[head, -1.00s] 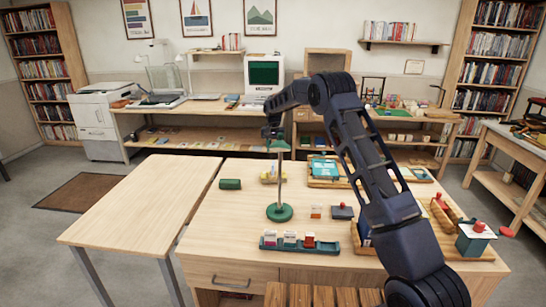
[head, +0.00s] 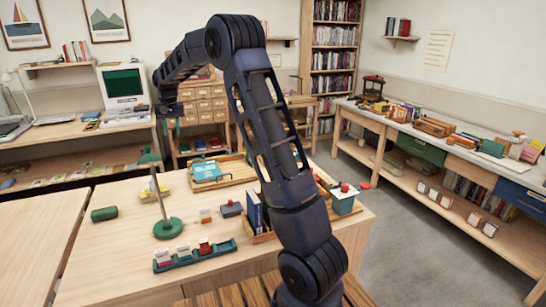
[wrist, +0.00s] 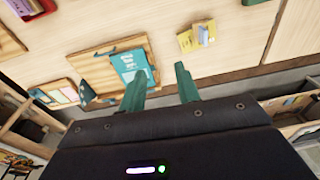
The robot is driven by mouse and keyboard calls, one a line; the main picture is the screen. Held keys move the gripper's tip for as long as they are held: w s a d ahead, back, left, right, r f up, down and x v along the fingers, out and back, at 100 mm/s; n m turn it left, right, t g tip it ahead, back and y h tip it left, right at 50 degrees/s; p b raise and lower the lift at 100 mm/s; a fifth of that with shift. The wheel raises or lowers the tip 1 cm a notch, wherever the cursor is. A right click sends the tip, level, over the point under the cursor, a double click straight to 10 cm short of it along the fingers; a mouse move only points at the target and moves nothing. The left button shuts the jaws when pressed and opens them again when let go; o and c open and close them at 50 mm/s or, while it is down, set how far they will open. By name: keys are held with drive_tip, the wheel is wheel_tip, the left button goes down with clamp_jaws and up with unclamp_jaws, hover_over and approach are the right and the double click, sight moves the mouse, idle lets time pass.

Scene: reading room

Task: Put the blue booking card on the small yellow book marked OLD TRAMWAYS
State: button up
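My gripper (head: 172,122) is up in the air over the far part of the table, partly dark against the background in the head view. In the wrist view its two green fingers (wrist: 159,70) are apart with nothing between them. A small yellow item (wrist: 195,38) lies on the table ahead of the fingers; a sliver of yellow (head: 166,186) shows behind the lamp in the head view. Its marking is not readable, so I cannot confirm it is OLD TRAMWAYS. I cannot pick out the blue booking card for certain.
A teal book (head: 206,171) lies in a wooden tray (head: 240,172). A long side bench (head: 400,122) is at right.

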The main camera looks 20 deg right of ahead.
drive_tip(key=s+d+r+t, duration=0.1)
drive_tip(key=s+d+r, duration=0.5)
drive_tip(key=s+d, duration=0.4)
drive_tip(key=s+d+r+t, duration=0.1)
drive_tip(key=s+d+r, duration=0.5)
drive_tip(key=s, duration=0.6)
drive_tip(key=s+d+f, duration=0.2)
drive_tip(key=s+d, duration=0.1)
drive_tip(key=s, duration=0.5)
drive_tip(key=s+d+f+t, duration=0.1)
drive_tip(key=s+d+f, duration=0.2)
drive_tip(key=s, duration=0.6)
drive_tip(key=s+d+f, duration=0.2)
drive_tip(key=s+d, duration=0.2)
drive_tip(key=s, duration=0.5)
drive_tip(key=shift+f+t, duration=0.3)
drive_tip(key=shift+f, duration=0.1)
drive_tip(key=shift+s+d, duration=0.1)
